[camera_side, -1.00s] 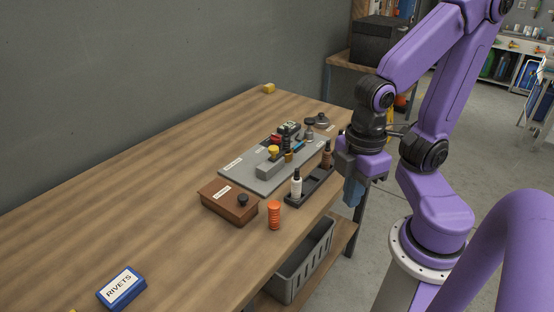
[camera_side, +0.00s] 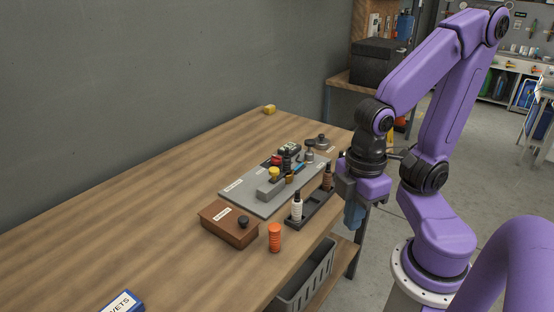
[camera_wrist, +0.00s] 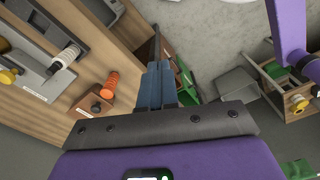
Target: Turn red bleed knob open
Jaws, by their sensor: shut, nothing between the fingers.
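In the side view a small red knob (camera_side: 277,160) sits on the fitting at the back of the grey plate (camera_side: 238,190), partly hidden by the parts around it. A yellow knob (camera_side: 274,172) stands in front of it on a raised grey block. My gripper (camera_side: 354,216) is beyond the right edge of the bench, pointing down, well apart from the plate and its knobs. Its blue fingers are shut and empty. They also show in the wrist view (camera_wrist: 157,66). I cannot make out the red knob in the wrist view.
A black tray (camera_side: 318,208) holds a white bottle (camera_side: 297,206) and a brown bottle (camera_side: 327,177) along the near edge. A brown box (camera_side: 219,225) with a black knob and an orange ribbed cylinder (camera_side: 275,237) stand nearby. The left of the bench is mostly clear.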

